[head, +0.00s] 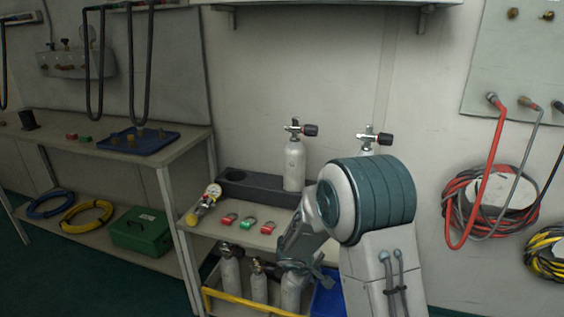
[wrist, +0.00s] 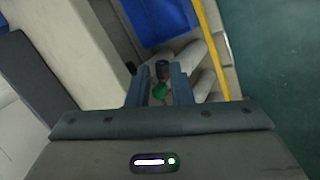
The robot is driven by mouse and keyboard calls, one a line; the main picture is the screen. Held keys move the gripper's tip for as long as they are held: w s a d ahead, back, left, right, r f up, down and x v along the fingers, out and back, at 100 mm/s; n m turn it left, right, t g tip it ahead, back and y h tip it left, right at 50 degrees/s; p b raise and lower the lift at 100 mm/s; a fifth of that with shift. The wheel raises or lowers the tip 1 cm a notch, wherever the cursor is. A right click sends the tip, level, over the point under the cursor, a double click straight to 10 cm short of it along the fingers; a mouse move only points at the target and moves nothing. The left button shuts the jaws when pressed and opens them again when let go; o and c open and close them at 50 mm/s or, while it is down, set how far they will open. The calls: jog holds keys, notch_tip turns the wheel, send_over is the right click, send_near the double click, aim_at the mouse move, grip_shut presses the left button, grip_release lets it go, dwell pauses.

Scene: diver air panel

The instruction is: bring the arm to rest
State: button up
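My arm is folded low in front of the shelf unit in the head view. My gripper (head: 318,275) hangs beside the shelf's front, close over the lower cylinders. In the wrist view my gripper (wrist: 159,88) has its two fingers apart. A black valve knob (wrist: 162,70) and a small green part (wrist: 159,92) show in the gap between them, seemingly beyond the fingertips. I see nothing clamped. White cylinders (wrist: 190,60) lie past the fingers. In the head view my forearm and gripper partly hide the right lower cylinder (head: 292,292).
A grey cylinder (head: 294,165) stands in a dark rack (head: 245,186) on the shelf; another is partly behind my arm. A yellow rail (head: 245,303) fronts the lower cylinders, and a blue bin (head: 327,300) is beside them. Hoses (head: 470,200) hang at right. Green floor is open at left.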

jog(key=s+d+r+m+g+p, duration=0.1)
jog(key=s+d+r+m+p, duration=0.2)
jog(key=r, duration=0.5)
jog(key=s+d+r+m+p, duration=0.1)
jog(key=s+d+r+p, duration=0.15)
jog(key=s+r, duration=0.45)
jog(key=s+d+r+m+g+p, duration=0.1)
jog(key=s+d+r+m+p, duration=0.2)
jog(key=r, duration=0.7)
jog(key=s+a+r+m+y+p, duration=0.2)
jog(key=s+r+m+y+p, duration=0.1)
jog(key=s+r+p, duration=0.6)
jog(key=s+r+y, duration=0.1)
jog(key=s+r, duration=0.3)
jog(key=s, duration=0.1)
jog(key=shift+a+r, duration=0.15)
jog(key=shift+a, duration=0.05)
